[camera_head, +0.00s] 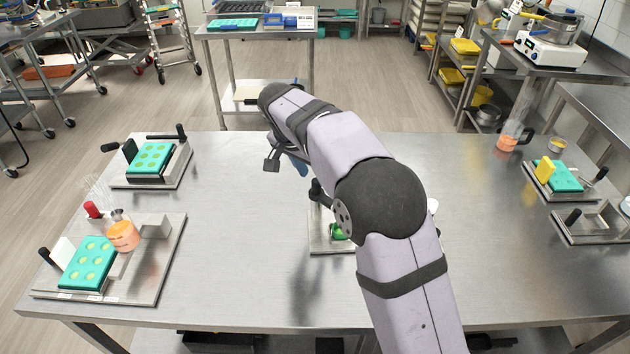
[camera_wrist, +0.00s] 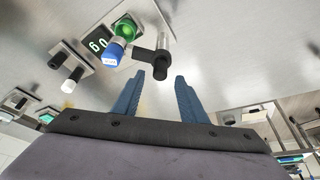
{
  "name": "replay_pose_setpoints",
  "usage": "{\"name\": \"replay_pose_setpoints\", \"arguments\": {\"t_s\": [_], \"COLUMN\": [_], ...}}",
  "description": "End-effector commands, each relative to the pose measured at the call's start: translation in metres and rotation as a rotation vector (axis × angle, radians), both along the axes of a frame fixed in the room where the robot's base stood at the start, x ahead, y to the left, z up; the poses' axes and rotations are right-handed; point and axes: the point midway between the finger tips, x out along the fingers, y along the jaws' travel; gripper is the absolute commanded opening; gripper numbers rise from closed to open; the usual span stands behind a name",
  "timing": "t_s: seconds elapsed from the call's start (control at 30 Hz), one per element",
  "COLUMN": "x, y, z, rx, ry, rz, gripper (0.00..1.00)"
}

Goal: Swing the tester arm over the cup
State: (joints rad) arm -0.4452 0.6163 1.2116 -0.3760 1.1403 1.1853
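The tester stands on a metal plate (camera_head: 322,240) at mid-table, partly hidden by my arm in the head view. Its green cup (camera_head: 338,232) shows there, and also in the wrist view (camera_wrist: 124,27). The black tester arm (camera_wrist: 147,56) is beside the cup, near a grey post (camera_wrist: 166,38), with a black knob at its end. A blue, white-faced part (camera_wrist: 112,52) overlaps the cup's edge in the wrist view; I cannot tell its height. My gripper (camera_wrist: 160,76) is open, its blue fingers apart and empty, with the black knob appearing between and beyond the fingertips. Contact is not visible.
A lit numeric display (camera_wrist: 98,44) adjoins the cup. Left on the table are two stations with teal moulds (camera_head: 151,157) (camera_head: 88,262) and an orange-filled vessel (camera_head: 123,236). Right are a teal mould with a yellow block (camera_head: 545,170) and a beaker (camera_head: 508,141). Bare table lies between.

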Motion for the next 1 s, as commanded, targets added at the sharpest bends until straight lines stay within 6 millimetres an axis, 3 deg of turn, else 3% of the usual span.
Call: {"name": "replay_pose_setpoints", "arguments": {"t_s": [0.3, 0.77, 0.87, 1.0], "x": [-0.009, -0.009, -0.007, 0.0], "y": [0.007, 0.007, -0.002, -0.039], "z": [0.026, 0.027, 0.023, 0.011], "rx": [0.002, 0.001, -0.013, -0.066], "ry": [-0.001, 0.001, 0.004, 0.028], "rz": [0.0, -0.001, 0.01, 0.058], "gripper": [0.39, 0.39, 0.39, 0.39]}}
